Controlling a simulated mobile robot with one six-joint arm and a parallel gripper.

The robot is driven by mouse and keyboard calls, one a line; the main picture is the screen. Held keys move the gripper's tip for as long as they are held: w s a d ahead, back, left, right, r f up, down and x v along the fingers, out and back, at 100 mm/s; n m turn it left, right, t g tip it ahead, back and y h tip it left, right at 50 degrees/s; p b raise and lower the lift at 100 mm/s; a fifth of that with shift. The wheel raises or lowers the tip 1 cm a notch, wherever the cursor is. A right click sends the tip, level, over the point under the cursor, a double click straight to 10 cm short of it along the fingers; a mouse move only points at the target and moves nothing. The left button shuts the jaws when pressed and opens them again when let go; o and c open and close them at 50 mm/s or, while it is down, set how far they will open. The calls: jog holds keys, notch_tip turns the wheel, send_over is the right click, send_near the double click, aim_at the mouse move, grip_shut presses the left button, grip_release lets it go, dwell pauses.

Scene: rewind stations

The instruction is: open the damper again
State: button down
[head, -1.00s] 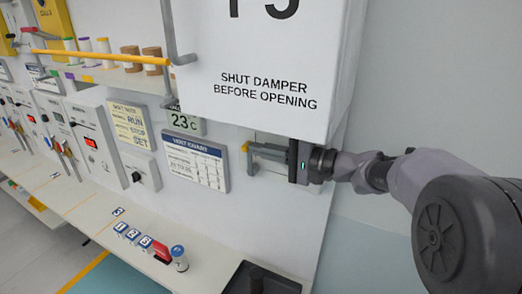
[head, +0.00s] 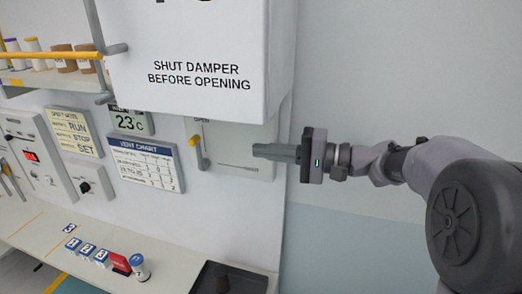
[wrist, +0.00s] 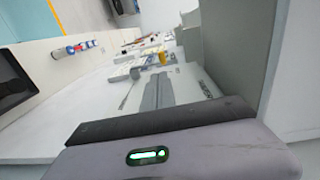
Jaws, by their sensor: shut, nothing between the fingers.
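The damper plate (head: 240,140) is a pale panel on the wall below the big white box, with an OPEN label (head: 202,119) at its top left. The damper lever (head: 203,163), with yellow on it, stands at the plate's left side, under that label. My gripper (head: 257,151) is shut and empty in front of the plate, to the right of the lever and apart from it. In the wrist view my fingers (wrist: 157,92) point toward the wall fittings, with small yellow parts beyond their tips.
The white box (head: 190,65) reading SHUT DAMPER BEFORE OPENING overhangs the plate. A vent chart (head: 146,163) hangs to the left. The wall to the right is bare.

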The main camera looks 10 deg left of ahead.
jog(key=s+d+f+m+h+b, duration=0.1)
jog(key=s+d+f+h+b, duration=0.2)
jog(key=s+f, duration=0.25)
jog(key=s+d+f+t+h+b, duration=0.1)
jog(key=s+d+f+h+b, duration=0.2)
jog(key=s+f, duration=0.3)
jog(key=s+d+f+m+h+b, duration=0.1)
jog(key=s+d+f+h+b, duration=0.25)
jog(key=s, duration=0.45)
jog(key=s+d+f+t+h+b, duration=0.1)
jog(key=s+d+f+h+b, duration=0.1)
jog(key=d+f, duration=0.3)
jog(key=s+d+f+m+t+h+b, duration=0.1)
jog(key=s+d+f+t+h+b, duration=0.1)
jog(key=s+d+f+h, duration=0.2)
jog(key=shift+s+d+f+m+t, duration=0.3)
jog(key=shift+d+f, duration=0.25)
jog(key=shift+d, duration=0.6)
